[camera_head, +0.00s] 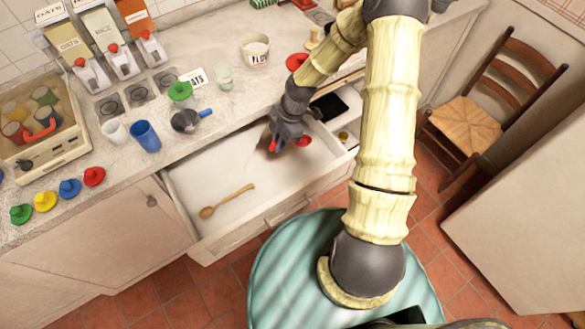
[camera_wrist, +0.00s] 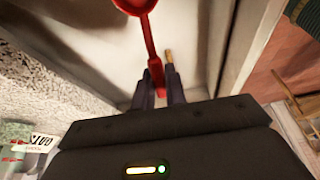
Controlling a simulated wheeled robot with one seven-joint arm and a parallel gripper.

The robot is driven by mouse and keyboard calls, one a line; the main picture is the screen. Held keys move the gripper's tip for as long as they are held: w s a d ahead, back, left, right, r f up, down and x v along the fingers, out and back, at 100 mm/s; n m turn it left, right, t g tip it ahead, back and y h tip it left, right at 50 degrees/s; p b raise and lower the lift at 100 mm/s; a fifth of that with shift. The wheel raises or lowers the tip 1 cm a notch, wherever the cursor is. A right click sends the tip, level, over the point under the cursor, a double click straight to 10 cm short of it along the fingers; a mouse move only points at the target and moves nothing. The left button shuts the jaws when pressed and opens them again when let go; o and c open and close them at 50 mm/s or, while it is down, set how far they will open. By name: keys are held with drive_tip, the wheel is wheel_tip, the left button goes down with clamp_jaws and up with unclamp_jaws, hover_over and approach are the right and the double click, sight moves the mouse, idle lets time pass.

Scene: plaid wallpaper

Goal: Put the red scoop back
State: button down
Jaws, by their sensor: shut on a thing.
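The red scoop (camera_wrist: 151,42) is held by its handle between the fingers of my gripper (camera_wrist: 160,88) in the wrist view, with its bowl at the top edge, partly cut off. In the head view my gripper (camera_head: 277,146) is low over the right part of the open white drawer (camera_head: 195,172). Red parts of the scoop (camera_head: 304,141) show beside the fingers there. I cannot tell whether the scoop touches the drawer floor. A wooden spoon (camera_head: 228,201) lies in the drawer, to the left of my gripper.
The counter behind holds a blue cup (camera_head: 145,136), a small pan (camera_head: 187,121), a flour tub (camera_head: 254,49) and dispensers (camera_head: 110,44). Several coloured lids (camera_head: 69,188) lie at left. A black item (camera_head: 328,107) lies right of the drawer. A chair (camera_head: 490,110) stands at right.

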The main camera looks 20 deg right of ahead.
drive_tip(key=shift+d+f+n, duration=0.1)
drive_tip(key=shift+d+n, duration=0.05)
drive_tip(key=shift+n, duration=0.25)
drive_tip(key=shift+s, duration=0.1)
drive_tip(key=shift+f+p, duration=0.6)
drive_tip(key=shift+f, duration=2.3)
drive_tip(key=shift+f+p, duration=0.45)
drive_tip(key=shift+f, duration=1.6)
